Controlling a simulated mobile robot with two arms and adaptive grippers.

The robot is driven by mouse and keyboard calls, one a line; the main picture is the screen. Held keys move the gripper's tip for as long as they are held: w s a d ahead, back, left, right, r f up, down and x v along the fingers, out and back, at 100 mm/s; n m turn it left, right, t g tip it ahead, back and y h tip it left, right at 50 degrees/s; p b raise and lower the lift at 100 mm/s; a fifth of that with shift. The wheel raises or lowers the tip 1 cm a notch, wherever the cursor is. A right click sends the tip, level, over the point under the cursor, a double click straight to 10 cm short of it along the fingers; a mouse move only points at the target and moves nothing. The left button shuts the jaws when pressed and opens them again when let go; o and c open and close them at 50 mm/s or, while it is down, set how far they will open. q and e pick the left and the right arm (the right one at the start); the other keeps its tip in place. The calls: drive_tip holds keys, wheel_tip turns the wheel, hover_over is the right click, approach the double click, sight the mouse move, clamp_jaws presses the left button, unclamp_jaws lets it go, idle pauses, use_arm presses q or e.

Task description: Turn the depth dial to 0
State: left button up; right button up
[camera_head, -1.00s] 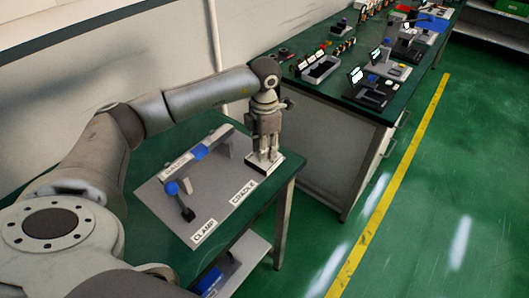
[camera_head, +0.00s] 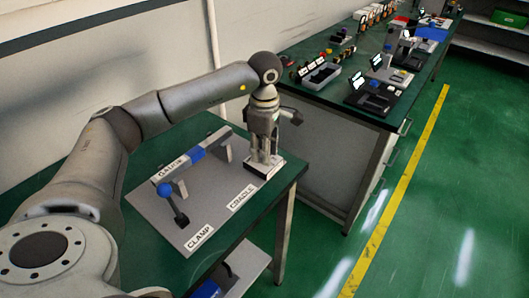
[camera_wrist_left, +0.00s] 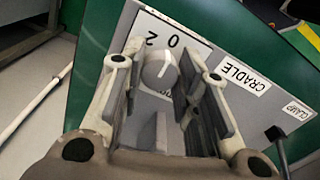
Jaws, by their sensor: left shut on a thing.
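The depth dial is a light grey round knob (camera_wrist_left: 160,72) on a white plate with the printed marks 0 and 2 beside it. I cannot tell exactly which mark the knob points to. In the head view its white plate (camera_head: 254,172) is at the right end of the grey fixture board (camera_head: 215,203), under my left gripper (camera_head: 263,153). My left gripper points down and is shut on the knob, one finger on each side, in the left wrist view (camera_wrist_left: 160,78). It hides the knob in the head view. My right gripper is out of view.
The board also carries a lever with a blue ball (camera_head: 165,189), a gauge bar with a blue sleeve (camera_head: 191,159), and CLAMP and CRADLE labels. The board lies on a green table (camera_head: 262,205). A second green bench with several devices stands behind at the right.

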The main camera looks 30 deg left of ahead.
use_arm(q)
drive_tip(key=shift+w+r+m, duration=0.1)
drive_tip(key=shift+r+m, duration=0.05)
drive_tip(key=shift+m, duration=0.25)
drive_tip(key=o, duration=1)
drive_tip(key=shift+r, duration=0.15)
wheel_tip(320, 180, up, 12)
drive_tip(key=shift+f, duration=0.2)
idle(0.3)
